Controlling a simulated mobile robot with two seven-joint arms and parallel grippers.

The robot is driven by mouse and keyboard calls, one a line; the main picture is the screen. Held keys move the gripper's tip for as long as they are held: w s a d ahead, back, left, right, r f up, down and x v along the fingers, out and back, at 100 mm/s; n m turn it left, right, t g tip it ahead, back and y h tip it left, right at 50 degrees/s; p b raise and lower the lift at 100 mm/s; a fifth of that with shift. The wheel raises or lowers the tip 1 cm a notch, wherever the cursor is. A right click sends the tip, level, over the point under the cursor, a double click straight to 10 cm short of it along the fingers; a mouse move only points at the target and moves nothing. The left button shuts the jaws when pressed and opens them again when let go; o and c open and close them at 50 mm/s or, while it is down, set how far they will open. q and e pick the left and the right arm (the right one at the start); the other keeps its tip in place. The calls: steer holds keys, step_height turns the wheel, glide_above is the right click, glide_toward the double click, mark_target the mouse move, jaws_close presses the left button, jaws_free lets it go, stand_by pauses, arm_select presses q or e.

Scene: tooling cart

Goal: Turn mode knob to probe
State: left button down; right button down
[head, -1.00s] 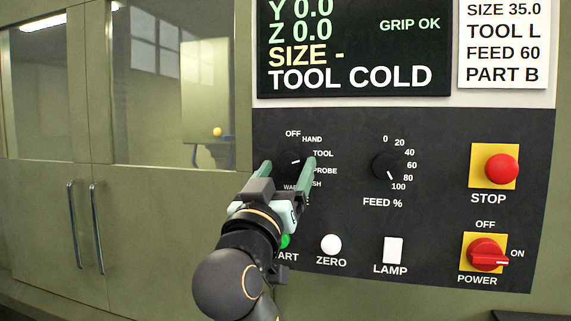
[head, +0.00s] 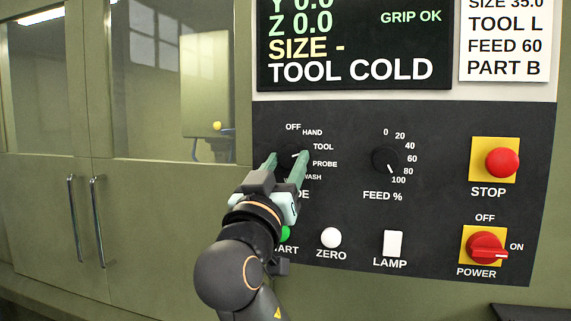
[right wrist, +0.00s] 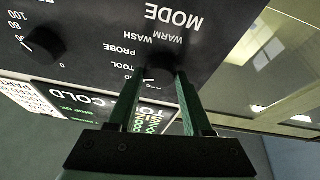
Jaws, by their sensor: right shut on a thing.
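The black mode knob (head: 288,161) is on the dark panel, with OFF, HAND, TOOL, PROBE and WASH labels around it. The PROBE label (head: 325,164) is just below TOOL. My right gripper (head: 286,164) is shut on the mode knob, one green finger on each side, hiding part of the knob and of the lower labels. In the right wrist view the knob (right wrist: 160,74) sits between the fingertips. My left gripper is not in view.
The feed knob (head: 386,160) is to the right. Below are the green start button (head: 285,234), partly hidden by my arm, the white zero button (head: 331,237) and the lamp switch (head: 394,243). The red stop button (head: 502,162) and power switch (head: 486,248) are at the far right.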

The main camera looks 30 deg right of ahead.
steer(key=shift+f+m+g+b, duration=0.2)
steer(key=shift+m+g+b, duration=0.1)
steer(key=shift+m+b, duration=0.5)
steer(key=m+g+h+b, duration=0.1)
steer(key=m+b, duration=0.1)
steer(key=shift+w+a+m+b, duration=0.1)
steer(key=shift+m+b, duration=0.3)
steer(key=m+g+b, duration=0.1)
steer(key=m, duration=0.2)
steer(key=shift+r+g+h+b, duration=0.15)
steer(key=shift+g+h+b, duration=0.15)
steer(key=shift+g+h, duration=0.1)
steer(key=shift+r+m+g+b, duration=0.1)
steer(key=shift+m+g+b, duration=0.2)
steer(key=shift+m+g, duration=0.5)
steer(key=shift+r+m, duration=0.1)
steer(key=shift+m, duration=0.6)
steer(key=c, duration=0.8)
jaws_free()
steer(key=o, duration=0.5)
steer(key=shift+a, duration=0.1)
